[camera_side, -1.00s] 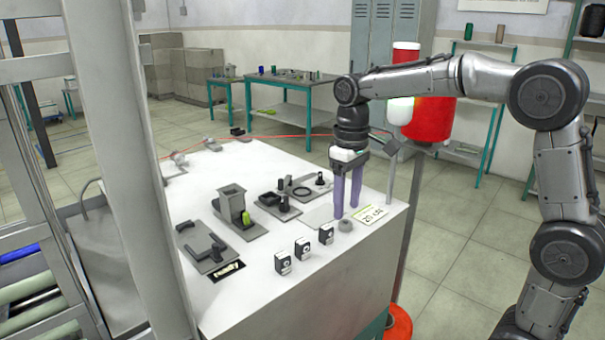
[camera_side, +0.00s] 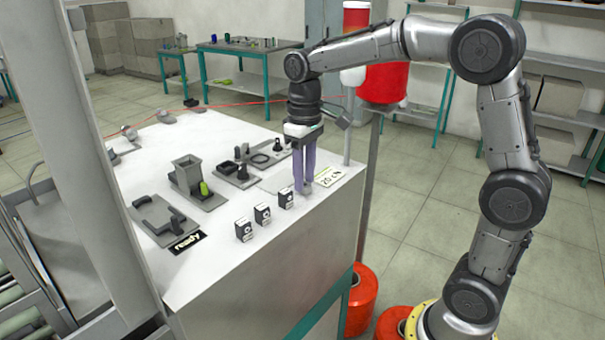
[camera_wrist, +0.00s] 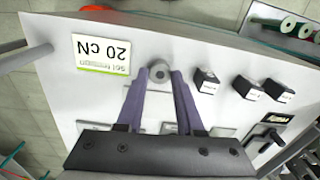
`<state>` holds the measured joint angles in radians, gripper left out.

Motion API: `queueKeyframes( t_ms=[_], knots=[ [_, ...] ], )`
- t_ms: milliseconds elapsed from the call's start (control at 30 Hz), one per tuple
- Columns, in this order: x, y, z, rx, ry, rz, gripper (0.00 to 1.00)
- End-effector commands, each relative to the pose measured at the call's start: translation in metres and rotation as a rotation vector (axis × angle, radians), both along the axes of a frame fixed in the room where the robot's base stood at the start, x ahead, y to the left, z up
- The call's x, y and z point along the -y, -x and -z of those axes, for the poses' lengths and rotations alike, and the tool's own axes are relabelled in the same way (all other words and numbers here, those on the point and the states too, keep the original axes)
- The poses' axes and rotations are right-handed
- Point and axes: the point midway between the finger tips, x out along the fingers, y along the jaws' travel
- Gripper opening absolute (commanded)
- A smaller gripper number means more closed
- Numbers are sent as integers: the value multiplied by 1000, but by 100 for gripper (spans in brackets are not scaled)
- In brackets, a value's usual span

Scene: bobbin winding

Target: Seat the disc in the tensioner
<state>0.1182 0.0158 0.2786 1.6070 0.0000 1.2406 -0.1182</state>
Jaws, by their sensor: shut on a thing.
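The grey disc (camera_wrist: 160,71), with a dark centre hole, is between the fingertips of my gripper (camera_wrist: 161,80) in the wrist view. My gripper is shut on it. In the side view the purple fingers of my gripper (camera_side: 304,187) point down near the table's right front edge; the disc is mostly hidden there. Whether it touches the table I cannot tell. A low grey fixture with a dark ring (camera_side: 261,159) and black posts stands left of and behind the gripper. I cannot tell for sure which fixture is the tensioner.
A "20 cN" card (camera_side: 329,179) lies right of the fingers. Several small black-and-white boxes (camera_side: 263,215) stand along the front, left of them. A grey box fixture with a green piece (camera_side: 189,176), a handled plate (camera_side: 156,216) and a "ready" sign (camera_side: 187,242) are further left.

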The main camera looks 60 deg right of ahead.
Motion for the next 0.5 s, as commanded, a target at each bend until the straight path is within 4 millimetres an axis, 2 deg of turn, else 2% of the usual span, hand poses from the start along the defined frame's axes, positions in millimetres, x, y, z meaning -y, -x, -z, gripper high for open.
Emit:
queueKeyframes(
  t_ms=[500],
  knots=[
    [0, 0, -29, 1, 0, 0, 5]
  ],
)
